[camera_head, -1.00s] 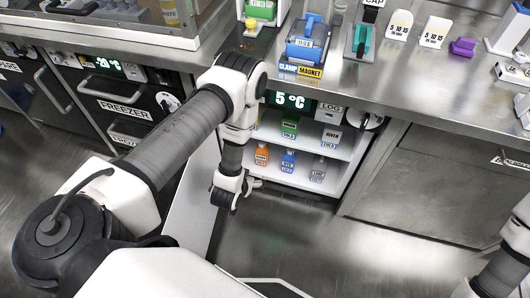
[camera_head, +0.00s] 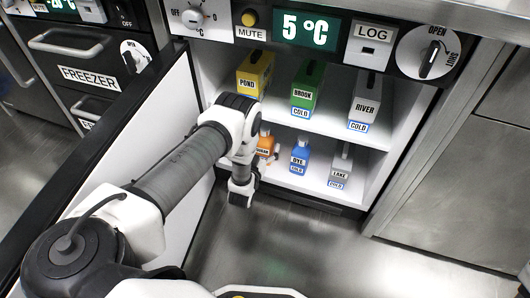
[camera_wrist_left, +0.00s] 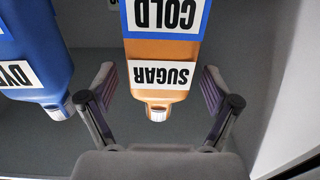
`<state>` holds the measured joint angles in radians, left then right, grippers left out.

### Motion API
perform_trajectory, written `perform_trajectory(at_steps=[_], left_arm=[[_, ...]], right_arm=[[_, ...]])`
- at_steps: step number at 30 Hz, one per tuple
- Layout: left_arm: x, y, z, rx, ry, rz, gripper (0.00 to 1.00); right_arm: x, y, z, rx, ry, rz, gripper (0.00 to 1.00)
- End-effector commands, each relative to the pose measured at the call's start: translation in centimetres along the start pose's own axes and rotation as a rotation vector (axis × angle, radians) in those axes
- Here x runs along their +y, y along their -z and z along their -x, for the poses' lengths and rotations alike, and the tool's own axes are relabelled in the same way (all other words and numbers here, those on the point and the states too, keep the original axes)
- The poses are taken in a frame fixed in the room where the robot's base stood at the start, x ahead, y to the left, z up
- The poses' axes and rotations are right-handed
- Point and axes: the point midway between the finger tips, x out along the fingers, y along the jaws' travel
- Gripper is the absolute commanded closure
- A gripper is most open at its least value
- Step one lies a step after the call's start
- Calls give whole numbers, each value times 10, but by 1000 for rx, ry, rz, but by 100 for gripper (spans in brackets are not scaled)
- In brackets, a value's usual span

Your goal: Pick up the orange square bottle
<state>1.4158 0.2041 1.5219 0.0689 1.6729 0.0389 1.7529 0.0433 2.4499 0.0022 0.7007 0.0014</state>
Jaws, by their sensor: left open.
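The orange square bottle (camera_head: 265,146) stands on the lower shelf of the open cold cabinet, partly hidden behind my left arm in the head view. In the left wrist view the orange bottle (camera_wrist_left: 160,55) appears upside down, with SUGAR and COLD labels and a pale cap. My left gripper (camera_wrist_left: 157,78) is open, with one finger on each side of the bottle and a visible gap to both. In the head view my left wrist is in front of the lower shelf, and its fingers are hard to make out. My right gripper is not in view.
A blue DYE bottle (camera_head: 299,156) stands close beside the orange one, and a grey LAKE bottle (camera_head: 340,168) is further right. POND (camera_head: 255,75), BROOK (camera_head: 307,88) and RIVER (camera_head: 366,100) containers stand on the upper shelf. The open cabinet door (camera_head: 140,140) is left.

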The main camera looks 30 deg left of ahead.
Motion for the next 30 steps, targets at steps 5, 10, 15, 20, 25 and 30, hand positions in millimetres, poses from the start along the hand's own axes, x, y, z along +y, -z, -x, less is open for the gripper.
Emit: perform_trajectory(at_steps=[5,10,15,20,25,30], left_arm=[[0,1,-7,-1,0,-1,11],[0,1,-6,-1,0,-1,40],[0,0,-6,-2,0,-1,91],[0,1,-6,0,0,0,91],[0,4,-6,0,0,0,91],[0,22,-6,-1,0,0,91]], right_arm=[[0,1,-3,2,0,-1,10],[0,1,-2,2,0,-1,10],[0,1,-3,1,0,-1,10],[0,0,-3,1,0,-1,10],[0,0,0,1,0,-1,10],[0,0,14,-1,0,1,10]])
